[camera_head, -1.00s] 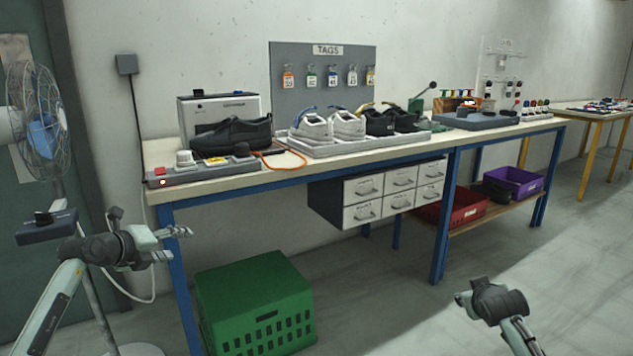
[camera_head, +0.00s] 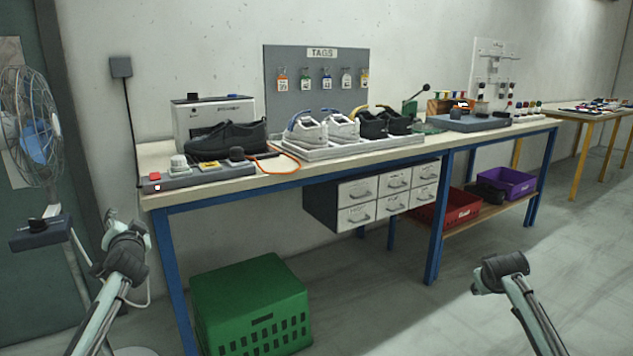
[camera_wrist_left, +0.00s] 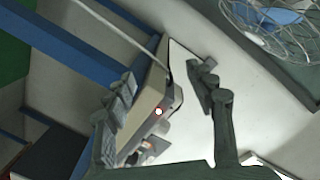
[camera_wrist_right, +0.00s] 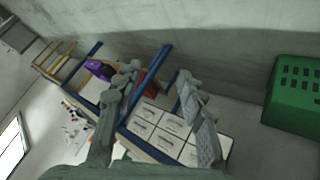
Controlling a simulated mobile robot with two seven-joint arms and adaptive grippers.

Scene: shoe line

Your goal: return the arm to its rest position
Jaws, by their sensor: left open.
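My left gripper (camera_head: 135,234) is in front of the left end of the workbench, off to the left of its blue leg, and holds nothing. In the left wrist view its two fingers (camera_wrist_left: 162,76) stand apart, with the bench end beyond them. My right arm (camera_head: 508,285) comes in from the bottom right over the floor; its fingers are mostly hidden behind the wrist there. In the right wrist view the right gripper (camera_wrist_right: 158,78) has its fingers spread and empty, with the drawer unit and bench well beyond.
The workbench (camera_head: 225,184) carries a black shoe (camera_head: 228,137), a tray of shoes (camera_head: 310,153) and a control box. A green crate (camera_head: 250,290) stands on the floor near the bench's left leg. A fan (camera_head: 30,125) stands at the left.

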